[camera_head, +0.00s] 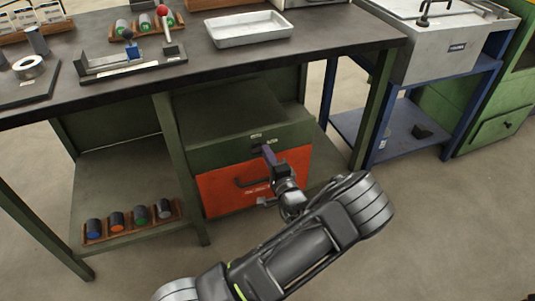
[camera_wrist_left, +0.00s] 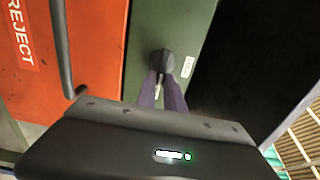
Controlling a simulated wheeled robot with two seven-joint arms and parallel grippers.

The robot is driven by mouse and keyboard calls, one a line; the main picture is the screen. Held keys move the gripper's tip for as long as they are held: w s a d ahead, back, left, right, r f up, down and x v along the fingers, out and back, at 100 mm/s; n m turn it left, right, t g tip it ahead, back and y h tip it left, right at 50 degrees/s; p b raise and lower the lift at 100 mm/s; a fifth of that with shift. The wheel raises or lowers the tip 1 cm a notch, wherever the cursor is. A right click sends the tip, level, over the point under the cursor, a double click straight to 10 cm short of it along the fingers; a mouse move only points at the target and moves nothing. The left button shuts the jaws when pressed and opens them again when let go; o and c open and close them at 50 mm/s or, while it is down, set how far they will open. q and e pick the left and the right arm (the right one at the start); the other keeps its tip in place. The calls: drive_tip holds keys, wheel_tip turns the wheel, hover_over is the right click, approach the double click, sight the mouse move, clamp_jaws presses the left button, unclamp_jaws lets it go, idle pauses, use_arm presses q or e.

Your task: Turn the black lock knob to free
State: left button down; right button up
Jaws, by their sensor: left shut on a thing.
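The black lock knob (camera_wrist_left: 161,61) sits on the green panel (camera_wrist_left: 170,25) beside the orange drawer front. In the left wrist view the two purple-grey fingers of my left gripper (camera_wrist_left: 162,85) reach up to it and are shut on it. In the head view my left gripper (camera_head: 269,153) is at the green strip just above the orange drawer (camera_head: 225,190); its fingers largely hide the knob there. Small white labels lie by the knob, one of them in the wrist view (camera_wrist_left: 187,67); their text is too small to read. My right gripper is not in view.
The orange drawer has a dark bar handle (camera_wrist_left: 62,45) and a REJECT label (camera_wrist_left: 20,35). The workbench top (camera_head: 130,75) overhangs the cabinet, with a metal tray (camera_head: 248,29) on it. A green table leg (camera_head: 180,165) stands left of the drawer. The floor in front is clear.

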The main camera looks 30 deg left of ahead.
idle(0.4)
use_arm(q)
drive_tip(key=c, duration=1.4)
unclamp_jaws()
drive_tip(key=shift+c, duration=0.2)
drive_tip(key=p+v, duration=0.1)
drive_tip(key=v, duration=0.7)
drive_tip(key=shift+w, duration=0.1)
